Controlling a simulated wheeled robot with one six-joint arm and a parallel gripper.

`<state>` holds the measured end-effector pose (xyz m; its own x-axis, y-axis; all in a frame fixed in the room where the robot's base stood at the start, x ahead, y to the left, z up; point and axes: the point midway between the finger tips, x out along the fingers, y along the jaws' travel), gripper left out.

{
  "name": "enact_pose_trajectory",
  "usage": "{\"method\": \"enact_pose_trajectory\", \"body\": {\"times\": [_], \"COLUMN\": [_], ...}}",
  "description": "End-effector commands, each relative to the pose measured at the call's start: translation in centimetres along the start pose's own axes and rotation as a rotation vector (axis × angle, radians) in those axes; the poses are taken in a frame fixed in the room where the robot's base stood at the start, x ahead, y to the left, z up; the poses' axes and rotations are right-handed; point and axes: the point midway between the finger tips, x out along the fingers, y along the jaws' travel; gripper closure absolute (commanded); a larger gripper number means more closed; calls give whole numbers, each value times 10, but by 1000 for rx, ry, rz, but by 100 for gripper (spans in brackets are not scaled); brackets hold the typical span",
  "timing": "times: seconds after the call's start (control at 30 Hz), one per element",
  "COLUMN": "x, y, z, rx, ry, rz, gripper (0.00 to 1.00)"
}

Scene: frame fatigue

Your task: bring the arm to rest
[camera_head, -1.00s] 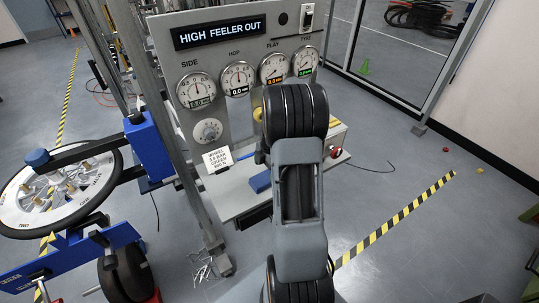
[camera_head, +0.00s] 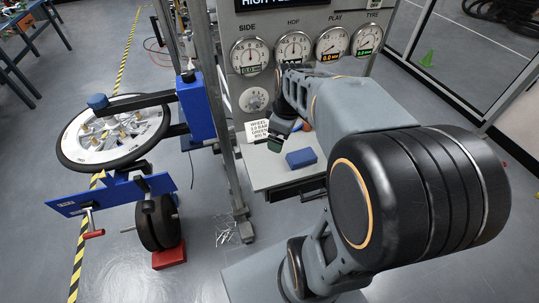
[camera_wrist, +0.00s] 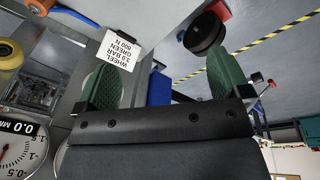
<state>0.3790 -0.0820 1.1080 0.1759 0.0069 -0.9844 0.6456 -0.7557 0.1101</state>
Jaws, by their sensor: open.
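My gripper (camera_wrist: 163,88) shows in the wrist view with its two green fingers spread wide apart and nothing between them. In the head view my gripper (camera_head: 284,138) is small and partly hidden by my own arm, in front of the gauge panel and above the shelf. A white label (camera_wrist: 122,52) reading "WHEEL 3.0 BAR GREEN 800 N" lies beyond the fingers in the wrist view. A blue block (camera_head: 301,158) sits on the grey shelf (camera_head: 268,178), below and to the right of the gripper.
The gauge panel (camera_head: 290,82) with several dials stands close behind the arm. At left is a blue stand (camera_head: 110,193) bearing a spoked wheel (camera_head: 82,150). A metal post (camera_head: 228,170) stands between.

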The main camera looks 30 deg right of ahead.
Motion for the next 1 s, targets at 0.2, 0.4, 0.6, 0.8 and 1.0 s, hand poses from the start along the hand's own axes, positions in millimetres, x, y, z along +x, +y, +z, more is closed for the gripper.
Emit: {"method": "enact_pose_trajectory", "body": {"times": [0.2, 0.4, 0.6, 0.8, 1.0], "x": [-23, -28, -28, -28, -28], "y": [-69, -101, -110, -110, -110], "z": [-6, -1, 1, 1, 1], "rx": [393, 623, 706, 712, 711], "ry": [98, 173, 199, 199, 199], "rz": [79, 89, 86, 85, 85], "gripper": [5, 5, 5, 5, 22]}}
